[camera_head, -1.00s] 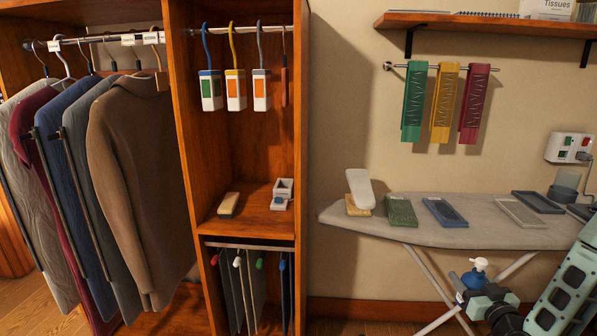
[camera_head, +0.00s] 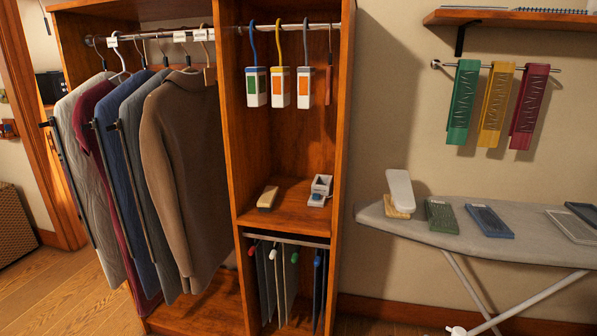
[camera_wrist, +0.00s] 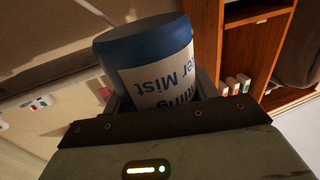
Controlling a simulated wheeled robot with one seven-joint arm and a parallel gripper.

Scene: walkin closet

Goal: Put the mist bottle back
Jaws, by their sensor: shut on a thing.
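The mist bottle (camera_wrist: 150,62) fills the upper middle of the wrist view. It has a blue end and a white label reading in part "er Mist", and it looks tilted there. My gripper (camera_wrist: 162,98) is shut on it, with a finger on either side. The fingertips are partly hidden behind the dark wrist edge. In the head view my gripper is out of sight. Only a small white piece shows at the bottom edge there, and I cannot tell whether it is the bottle's top.
The ironing board (camera_head: 400,226) stands at the right with an iron-like white piece (camera_head: 400,190) and flat pads. The wooden closet shelf (camera_head: 290,210) holds a brush (camera_head: 268,197) and a small white-and-grey item (camera_head: 320,190). Clothes hang at the left. Floor is open at lower left.

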